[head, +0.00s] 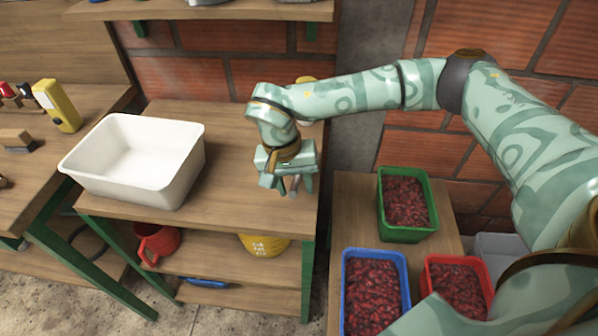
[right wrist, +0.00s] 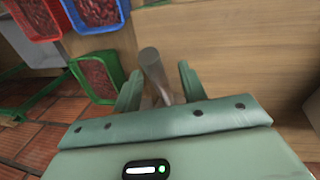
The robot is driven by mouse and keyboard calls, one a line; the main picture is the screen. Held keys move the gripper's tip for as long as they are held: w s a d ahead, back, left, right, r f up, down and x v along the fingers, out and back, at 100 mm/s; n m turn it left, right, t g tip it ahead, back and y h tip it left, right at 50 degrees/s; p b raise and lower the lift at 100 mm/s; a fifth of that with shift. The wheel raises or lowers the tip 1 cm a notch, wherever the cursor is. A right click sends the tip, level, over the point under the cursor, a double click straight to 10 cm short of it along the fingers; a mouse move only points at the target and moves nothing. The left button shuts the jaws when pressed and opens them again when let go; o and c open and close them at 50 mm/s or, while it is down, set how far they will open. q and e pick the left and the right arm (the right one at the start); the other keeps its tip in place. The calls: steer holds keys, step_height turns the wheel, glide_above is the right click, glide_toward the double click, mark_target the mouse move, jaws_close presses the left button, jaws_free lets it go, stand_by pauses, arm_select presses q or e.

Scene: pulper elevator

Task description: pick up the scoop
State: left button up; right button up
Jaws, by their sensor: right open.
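A grey, rounded handle-like bar (right wrist: 154,70), which looks like the scoop's handle, stands between the two fingers of my right gripper (right wrist: 160,86) in the right wrist view. There is a gap on each side of it, so the fingers are open around it and not closed on it. In the head view my right gripper (head: 289,185) points down over the right end of the wooden bench (head: 230,205). A small grey bit of the handle (head: 294,184) shows between its fingers. The rest of the scoop is hidden. My left gripper is not in view.
A white tub (head: 137,165) stands on the bench left of my gripper. Green (head: 405,232), blue (head: 345,300) and red (head: 484,285) crates of red berries stand at the right. A red jug (head: 158,243) and yellow container (head: 265,246) sit on the lower shelf.

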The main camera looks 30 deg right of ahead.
steer(key=shift+d+f, duration=0.1)
steer(key=shift+f, duration=0.35)
steer(key=shift+r, duration=0.15)
jaws_close()
steer(key=shift+r, duration=0.1)
